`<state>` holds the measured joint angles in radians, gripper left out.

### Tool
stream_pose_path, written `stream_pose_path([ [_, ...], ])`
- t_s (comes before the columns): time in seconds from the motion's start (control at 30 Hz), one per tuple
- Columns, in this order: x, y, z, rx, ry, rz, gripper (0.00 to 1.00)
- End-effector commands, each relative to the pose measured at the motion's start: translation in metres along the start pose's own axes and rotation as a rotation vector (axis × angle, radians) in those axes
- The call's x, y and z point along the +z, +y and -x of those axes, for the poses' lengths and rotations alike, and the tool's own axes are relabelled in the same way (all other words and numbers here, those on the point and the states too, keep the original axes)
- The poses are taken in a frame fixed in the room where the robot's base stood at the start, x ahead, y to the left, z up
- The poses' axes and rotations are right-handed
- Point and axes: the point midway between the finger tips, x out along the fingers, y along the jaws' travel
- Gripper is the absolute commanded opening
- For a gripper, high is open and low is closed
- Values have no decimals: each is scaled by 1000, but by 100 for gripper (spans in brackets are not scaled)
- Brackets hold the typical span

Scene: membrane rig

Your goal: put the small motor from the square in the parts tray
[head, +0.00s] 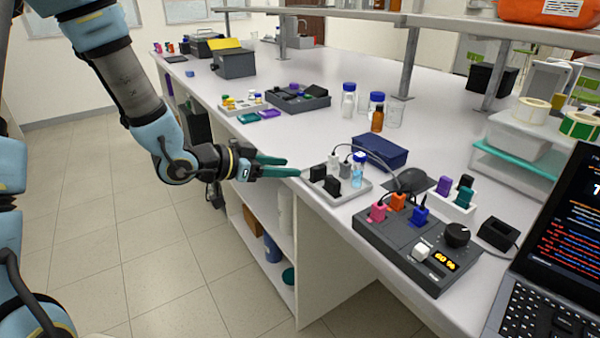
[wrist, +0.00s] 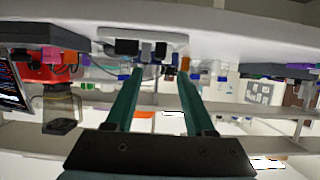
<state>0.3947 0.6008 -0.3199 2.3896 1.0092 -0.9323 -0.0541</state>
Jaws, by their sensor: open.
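My gripper (head: 292,167) is open and empty, its two green fingers pointing at the near edge of the bench. In the wrist view, which is upside down, the fingers (wrist: 160,74) stand apart with nothing between them. The fingertips are close to a white holder (head: 322,196) with black blocks, plugs and a blue-capped vial. A dark grey compartment tray (head: 312,103), possibly the parts tray, lies farther back with several small pieces in it. I cannot make out the small motor or a marked square for certain.
A control box (head: 400,258) with coloured plugs and a laptop (head: 545,270) stand at the right. A blue box (head: 380,152), bottles (head: 377,118) and a shelf post (head: 408,60) are behind the holder.

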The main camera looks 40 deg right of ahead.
Motion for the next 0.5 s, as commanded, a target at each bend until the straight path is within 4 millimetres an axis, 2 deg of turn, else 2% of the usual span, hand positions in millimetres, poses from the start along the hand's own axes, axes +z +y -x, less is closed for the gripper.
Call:
stream_pose_path([
  [0.13, 0, 0, 14, -1, 1, 0, 54],
  [0.4, 0, -1, 18, -3, -3, 1, 54],
  [0.5, 8, -17, 28, -63, -51, 12, 54],
])
